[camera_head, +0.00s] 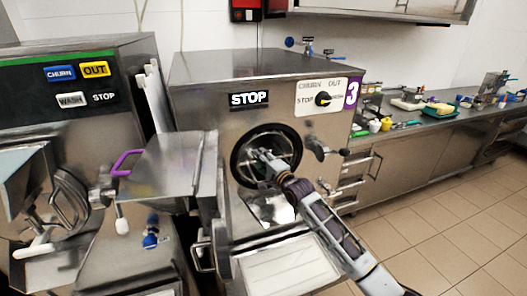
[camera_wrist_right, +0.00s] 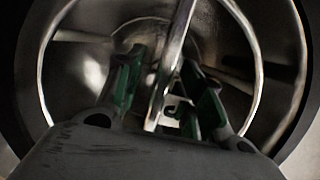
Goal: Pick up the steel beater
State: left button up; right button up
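The steel beater (camera_wrist_right: 180,35) is inside the round barrel of the batch freezer marked 3. In the right wrist view one of its bright bars runs up through the middle of the picture. My right gripper (camera_head: 264,157) reaches into the round opening in the head view. In the right wrist view its two green-padded fingers (camera_wrist_right: 163,70) stand apart on either side of the bar, with gaps visible, so it looks open. In the head view the beater is mostly hidden by the gripper and the dark barrel. My left gripper is not in view.
The barrel rim (camera_wrist_right: 298,85) surrounds my right gripper closely. The freezer's opened front door (camera_head: 170,165) hangs to the left of the opening, and a tray-like shelf (camera_head: 285,272) lies below. A handle (camera_head: 322,150) juts out at the right. A cluttered counter (camera_head: 430,122) stands farther right.

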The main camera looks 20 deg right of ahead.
jog(key=shift+w, duration=0.2)
jog(key=shift+a, duration=0.1)
grip_shut()
dwell(0.4)
